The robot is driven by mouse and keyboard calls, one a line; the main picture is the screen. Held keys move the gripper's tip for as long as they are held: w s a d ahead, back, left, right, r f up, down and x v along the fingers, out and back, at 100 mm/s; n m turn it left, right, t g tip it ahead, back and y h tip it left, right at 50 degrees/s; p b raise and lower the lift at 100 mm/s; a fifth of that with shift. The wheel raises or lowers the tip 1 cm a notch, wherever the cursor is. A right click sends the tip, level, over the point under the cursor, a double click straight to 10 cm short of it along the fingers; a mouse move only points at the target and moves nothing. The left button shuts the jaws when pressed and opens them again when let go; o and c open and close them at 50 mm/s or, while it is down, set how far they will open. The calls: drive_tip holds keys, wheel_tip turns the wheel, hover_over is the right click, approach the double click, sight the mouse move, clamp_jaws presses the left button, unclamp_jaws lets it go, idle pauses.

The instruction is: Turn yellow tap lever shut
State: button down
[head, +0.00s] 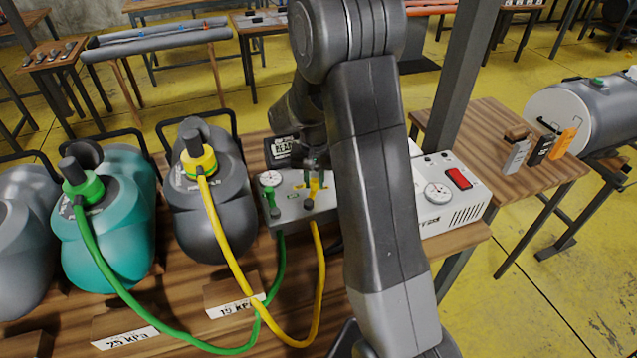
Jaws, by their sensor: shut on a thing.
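The yellow tap lever (314,185) stands on the grey valve box (292,207) in the middle of the wooden bench. My gripper (314,172) comes down over it from above and is shut on it. The jaws and my arm hide part of the lever and the box's right side. A green tap lever (272,199) is on the same box, to the left. A yellow hose (318,265) and a green hose (281,262) leave the front of the box. The lever's exact angle is hard to tell.
A dark container (213,215) with a yellow cap and a teal container (105,240) stand left of the box. A white unit with a gauge and red switch (458,178) is at right. Signs reading 19 kPa (235,308) and 25 kPa (125,335) stand in front.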

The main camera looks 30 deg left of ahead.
drive_tip(key=n, duration=0.1)
drive_tip(key=a+n, duration=0.1)
drive_tip(key=n, duration=0.1)
drive_tip(key=shift+s+a+n+b, duration=0.3)
drive_tip(key=shift+s+b, duration=0.05)
drive_tip(key=shift+s+a+n, duration=0.25)
drive_tip(key=shift+a+n, duration=0.05)
drive_tip(key=shift+n, duration=0.55)
drive_tip(key=shift+s+a+n, duration=0.25)
drive_tip(key=shift+n, duration=0.6)
drive_tip(key=c, duration=1.2)
unclamp_jaws()
drive_tip(key=shift+c, duration=0.2)
wheel_tip(320, 180, up, 14)
drive_tip(key=b, duration=0.1)
